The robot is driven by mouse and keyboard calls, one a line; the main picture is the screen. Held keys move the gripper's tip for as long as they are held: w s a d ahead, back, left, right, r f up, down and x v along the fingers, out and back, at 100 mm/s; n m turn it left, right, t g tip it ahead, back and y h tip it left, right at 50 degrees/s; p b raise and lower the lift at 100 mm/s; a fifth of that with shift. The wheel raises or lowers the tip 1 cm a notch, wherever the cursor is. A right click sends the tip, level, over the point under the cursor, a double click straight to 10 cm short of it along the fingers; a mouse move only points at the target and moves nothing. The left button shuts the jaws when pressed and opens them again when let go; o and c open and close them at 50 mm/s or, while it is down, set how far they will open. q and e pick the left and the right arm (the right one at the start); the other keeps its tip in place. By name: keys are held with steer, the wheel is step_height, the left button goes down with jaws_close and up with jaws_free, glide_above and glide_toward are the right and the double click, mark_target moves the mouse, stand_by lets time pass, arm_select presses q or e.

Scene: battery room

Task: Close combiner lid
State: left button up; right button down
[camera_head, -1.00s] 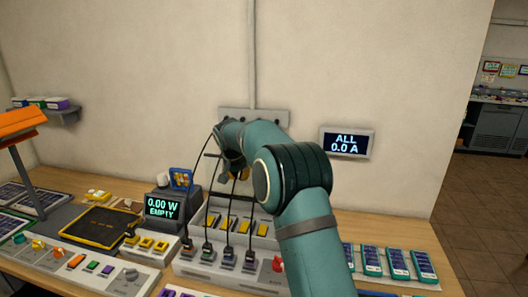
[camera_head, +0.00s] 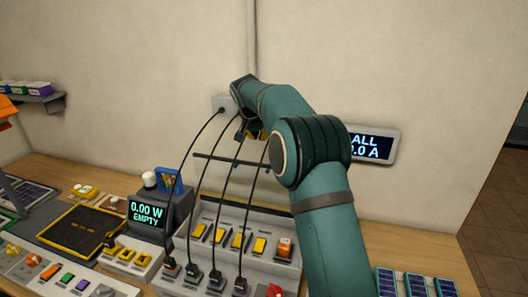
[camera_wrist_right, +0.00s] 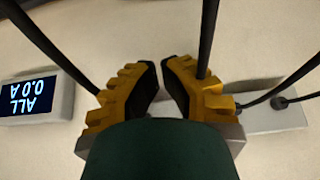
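The combiner (camera_head: 267,262) is a pale grey box on the table in the head view, with a row of yellow switches inside. My right gripper (camera_head: 249,133) is high near the wall, above that bar, partly hidden by my own arm. In the right wrist view its yellow fingers (camera_wrist_right: 161,72) are a small gap apart with nothing visible between them. My left gripper is in no view.
Several black cables (camera_head: 212,192) rise from the combiner's front to a wall plate (camera_head: 221,104), close to my right gripper. A "0.00 W EMPTY" display (camera_head: 148,212) stands left of the combiner. A wall display (camera_head: 372,145) hangs right of my arm.

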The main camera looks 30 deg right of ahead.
step_height(320, 180, down, 9)
steer(key=d, duration=0.1)
steer(key=shift+w, duration=0.45)
stand_by(0.5)
steer(key=shift+f, duration=0.1)
